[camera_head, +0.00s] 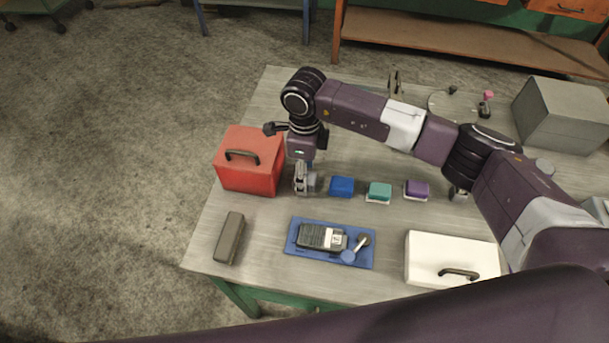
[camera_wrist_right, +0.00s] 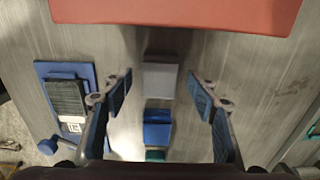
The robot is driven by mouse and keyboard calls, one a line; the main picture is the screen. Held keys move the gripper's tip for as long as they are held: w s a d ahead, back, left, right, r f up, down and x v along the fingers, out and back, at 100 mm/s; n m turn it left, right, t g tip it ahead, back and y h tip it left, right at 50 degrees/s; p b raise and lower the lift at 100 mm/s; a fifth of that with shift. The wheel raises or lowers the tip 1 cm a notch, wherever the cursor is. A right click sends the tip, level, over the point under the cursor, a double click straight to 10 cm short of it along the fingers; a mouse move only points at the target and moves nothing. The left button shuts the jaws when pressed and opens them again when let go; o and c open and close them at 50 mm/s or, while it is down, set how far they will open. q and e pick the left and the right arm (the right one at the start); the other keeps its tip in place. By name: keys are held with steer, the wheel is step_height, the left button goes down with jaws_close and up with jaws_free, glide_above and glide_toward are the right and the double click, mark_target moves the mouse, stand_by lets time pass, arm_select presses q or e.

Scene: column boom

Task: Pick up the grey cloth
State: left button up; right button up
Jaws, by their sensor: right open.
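The grey cloth (camera_wrist_right: 160,81) looks like a small folded square on the table. In the wrist view it lies between the open fingers of my right gripper (camera_wrist_right: 160,88), with clear space on both sides, and the fingers do not appear to touch it. In the head view my right gripper (camera_head: 303,182) points down at the left end of a row of folded cloths and largely hides the grey one. My left gripper is not in view.
A blue cloth (camera_head: 342,187), a teal cloth (camera_head: 379,191) and a purple cloth (camera_head: 417,189) continue the row rightward. A red box (camera_head: 250,165) stands close left of the gripper. A blue tray (camera_head: 306,251) with a radio, a dark block (camera_head: 229,238) and a white case (camera_head: 450,252) lie nearer.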

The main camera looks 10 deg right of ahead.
steer(key=shift+c, duration=0.7)
steer(key=c, duration=1.1)
steer(key=shift+r+b, duration=0.3)
steer(key=shift+r, duration=0.35)
steer(key=shift+r+b, duration=2.3)
steer(key=shift+r, duration=7)
